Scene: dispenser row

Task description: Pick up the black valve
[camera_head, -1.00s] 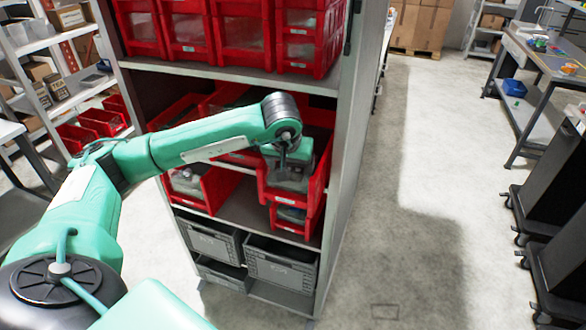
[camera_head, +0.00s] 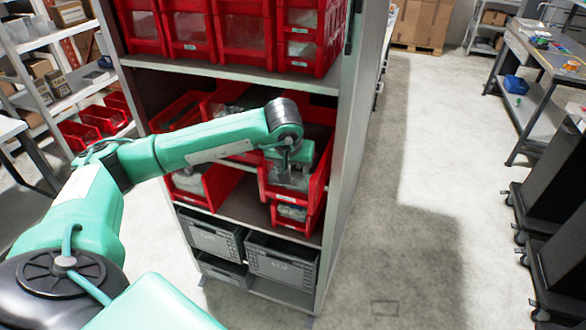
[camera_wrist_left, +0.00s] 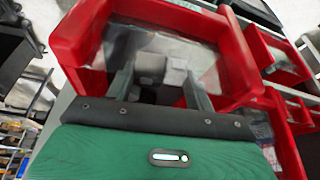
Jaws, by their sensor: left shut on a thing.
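My left gripper (camera_head: 288,172) reaches into a red bin (camera_head: 307,190) on the right of the middle shelf. In the left wrist view, its two grey fingers (camera_wrist_left: 161,88) point down into the red bin (camera_wrist_left: 240,80). The gripper is shut on a dark thing with lighter grey blocky parts (camera_wrist_left: 152,66), seen between the fingers. I take this to be the black valve; its lower shape is partly hidden by the gripper's front edge. In the head view the valve cannot be made out. My right gripper is not in view.
The bin's red walls stand close around the fingers. A metal shelf board (camera_head: 240,73) with red bins lies above, and the rack's side panel (camera_head: 352,150) is to the right. Grey crates (camera_head: 282,262) are below.

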